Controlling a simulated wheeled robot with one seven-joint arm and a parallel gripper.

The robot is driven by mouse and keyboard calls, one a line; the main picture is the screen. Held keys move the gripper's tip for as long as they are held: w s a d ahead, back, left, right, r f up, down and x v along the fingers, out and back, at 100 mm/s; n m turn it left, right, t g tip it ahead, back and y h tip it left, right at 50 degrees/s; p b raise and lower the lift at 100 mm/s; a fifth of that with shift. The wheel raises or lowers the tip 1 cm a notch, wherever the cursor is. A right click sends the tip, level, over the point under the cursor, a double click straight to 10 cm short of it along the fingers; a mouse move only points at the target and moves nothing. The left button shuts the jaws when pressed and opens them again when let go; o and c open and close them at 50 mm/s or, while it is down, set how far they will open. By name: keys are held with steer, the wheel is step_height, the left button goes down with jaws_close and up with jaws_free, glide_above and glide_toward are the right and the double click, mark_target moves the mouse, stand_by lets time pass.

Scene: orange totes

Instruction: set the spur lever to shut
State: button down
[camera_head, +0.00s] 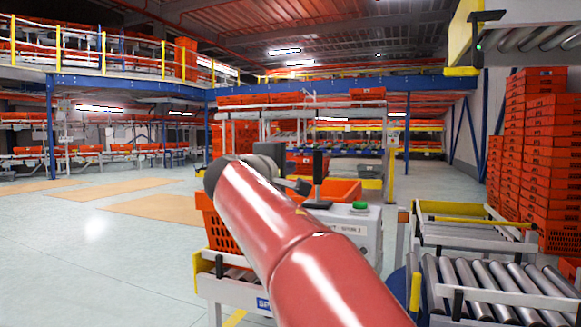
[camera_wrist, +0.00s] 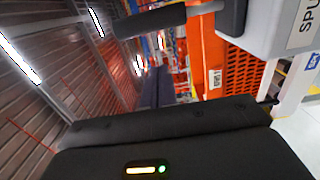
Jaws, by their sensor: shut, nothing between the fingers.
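The spur lever (camera_head: 318,168) has a black grip and stands about upright on a grey control box (camera_head: 368,226) with a green button. In the wrist view, which is turned on its side, the lever's black grip (camera_wrist: 150,21) lies across the top, pointing left from its dark mount. The box (camera_wrist: 268,28) shows part of a "SPU" label there. My gripper (camera_head: 301,186) is shut and empty, just left of the lever in the head view. A gap shows between the grip and my dark gripper body in the wrist view. My red arm hides part of the box.
An orange tote (camera_head: 217,226) stands behind and left of the box and also shows in the wrist view (camera_wrist: 232,75). Roller conveyors (camera_head: 485,285) lie at right, with stacked orange totes (camera_head: 545,150) behind them. Open floor (camera_head: 100,255) is at left.

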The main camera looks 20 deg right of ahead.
steer(key=w+a+v, duration=0.1)
steer(key=v, duration=0.9)
steer(key=s+d+f+m+g+y+p, duration=0.3)
steer(key=s+d+f+g+y+p, duration=0.2)
steer(key=s+d+f, duration=0.55)
steer(key=s+a+f+m+g+y+p, duration=0.1)
steer(key=s+a+f+m+y+p, duration=0.1)
steer(key=s+f, duration=0.6)
steer(key=s+a+f+m+g+y+p, duration=0.2)
steer(key=s+a+f+m+y+p, duration=0.1)
steer(key=s+f, duration=0.6)
steer(key=shift+a+m+y, duration=0.25)
steer(key=shift+m+y, duration=0.45)
steer(key=shift+m, duration=0.4)
steer(key=shift+w, duration=0.1)
